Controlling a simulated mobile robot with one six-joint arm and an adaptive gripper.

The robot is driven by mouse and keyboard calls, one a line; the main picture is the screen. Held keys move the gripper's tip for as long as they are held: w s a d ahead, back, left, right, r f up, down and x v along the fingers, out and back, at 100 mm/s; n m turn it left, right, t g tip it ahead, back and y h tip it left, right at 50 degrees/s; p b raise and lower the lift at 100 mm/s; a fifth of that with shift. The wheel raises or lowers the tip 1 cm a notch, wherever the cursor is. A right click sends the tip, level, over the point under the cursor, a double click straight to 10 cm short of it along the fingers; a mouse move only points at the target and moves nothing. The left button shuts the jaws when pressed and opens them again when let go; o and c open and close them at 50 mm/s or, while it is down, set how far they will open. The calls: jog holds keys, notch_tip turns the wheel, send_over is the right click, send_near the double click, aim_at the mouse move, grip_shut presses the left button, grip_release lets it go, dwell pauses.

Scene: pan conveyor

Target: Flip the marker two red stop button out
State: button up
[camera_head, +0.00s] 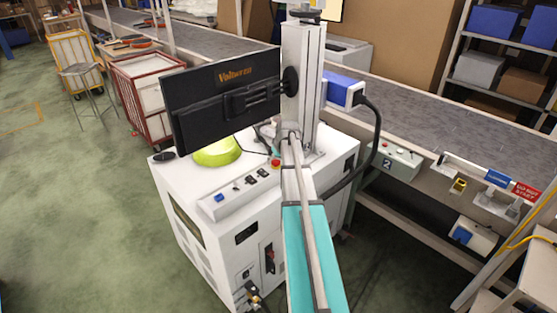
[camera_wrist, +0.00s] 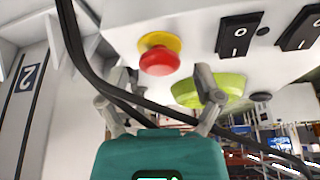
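A red mushroom stop button (camera_wrist: 159,61) on a yellow collar is on a white panel in the wrist view. It also shows small in the head view (camera_head: 276,162), on the white cabinet beside its switches. My gripper (camera_wrist: 163,80) is open and empty, its fingers apart on either side of the button's lower part in the picture. I cannot tell whether they touch it. A marker "2" (camera_wrist: 28,77) shows at the left of the wrist view. In the head view, a marker "2" (camera_head: 387,163) is on a grey control box (camera_head: 402,157) under the conveyor. My arm hides the gripper there.
A black cable (camera_wrist: 82,62) crosses close to my fingers in the wrist view. Black rocker switches (camera_wrist: 239,35) and a green dome (camera_wrist: 222,88) are near the button. A black monitor (camera_head: 222,103) hangs over the white cabinet (camera_head: 200,235). The conveyor (camera_head: 450,125) runs behind.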

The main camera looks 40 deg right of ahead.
grip_shut()
jog(key=shift+r+p, duration=0.9)
jog(key=shift+o, duration=1.4)
grip_release()
jog(key=shift+s, duration=0.15)
